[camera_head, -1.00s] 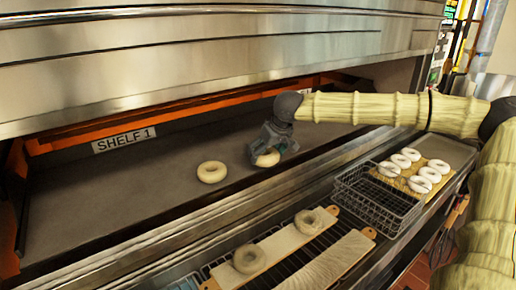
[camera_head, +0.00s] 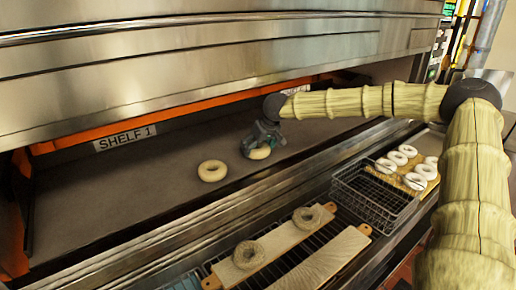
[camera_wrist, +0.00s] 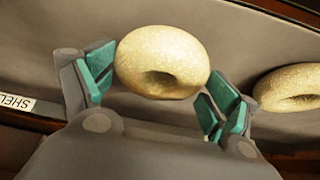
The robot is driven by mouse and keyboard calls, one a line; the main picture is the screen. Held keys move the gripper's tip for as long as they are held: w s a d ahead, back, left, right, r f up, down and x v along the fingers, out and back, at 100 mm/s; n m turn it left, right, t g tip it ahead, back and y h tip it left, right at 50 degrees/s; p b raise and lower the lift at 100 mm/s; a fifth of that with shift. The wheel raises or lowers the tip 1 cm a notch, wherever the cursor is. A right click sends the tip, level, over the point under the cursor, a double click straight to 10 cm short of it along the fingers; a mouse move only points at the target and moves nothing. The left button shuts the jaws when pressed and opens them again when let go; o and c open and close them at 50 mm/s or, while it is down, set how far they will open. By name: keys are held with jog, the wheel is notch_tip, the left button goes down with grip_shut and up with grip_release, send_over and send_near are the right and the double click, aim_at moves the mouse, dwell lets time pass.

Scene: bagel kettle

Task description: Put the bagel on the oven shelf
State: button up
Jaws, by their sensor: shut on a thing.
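My gripper (camera_head: 262,144) is inside the open oven, over the oven shelf (camera_head: 110,210). It is shut on a pale bagel (camera_head: 260,153). The wrist view shows this bagel (camera_wrist: 163,62) between the teal finger pads, its hole partly visible. The bagel is at or just above the shelf surface; I cannot tell if it touches. A second bagel (camera_head: 212,170) lies flat on the shelf to the left of my gripper, and it also shows at the right of the wrist view (camera_wrist: 288,88).
The "SHELF 1" label (camera_head: 124,138) is at the shelf's back. In front of the oven are two boards, one bearing two bagels (camera_head: 248,254); the other board (camera_head: 320,262) is bare. A wire basket (camera_head: 372,197) and several white bagels (camera_head: 396,158) are at right.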

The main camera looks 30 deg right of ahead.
jog(key=shift+f, duration=0.85)
jog(key=shift+p, duration=0.3)
jog(key=o, duration=0.9)
jog(key=shift+c, duration=0.2)
jog(key=shift+r, duration=0.1)
jog(key=shift+s+r+b, duration=0.35)
jog(key=shift+r+b, duration=0.05)
jog(key=shift+r, duration=0.1)
jog(key=b+v, duration=0.1)
jog(key=v, duration=0.2)
jog(key=shift+s+r, duration=0.2)
jog(key=shift+r, duration=0.1)
jog(key=s+b, duration=0.3)
jog(key=s, duration=0.9)
